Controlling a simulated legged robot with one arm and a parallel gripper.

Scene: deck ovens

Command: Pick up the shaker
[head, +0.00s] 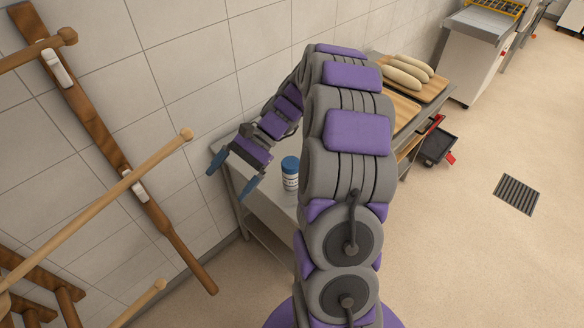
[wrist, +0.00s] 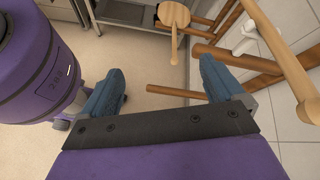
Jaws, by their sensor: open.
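The shaker (head: 290,173) is a small white container with a blue lid. It stands upright on the grey metal table (head: 262,203) in the head view, just left of my arm. My gripper (head: 232,176) is to the left of the shaker, near the table's left end, with its blue fingers apart and nothing between them. In the wrist view my gripper (wrist: 160,88) is also spread open and empty, over the floor. The shaker does not show in the wrist view. My arm hides part of the table.
Wooden boards (head: 432,86) with several pale loaves lie on the table's far part. A wooden rack with pegs (head: 130,180) is on the tiled wall at left. A black and red bin (head: 437,147) stands on the floor at right. Open floor lies further right.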

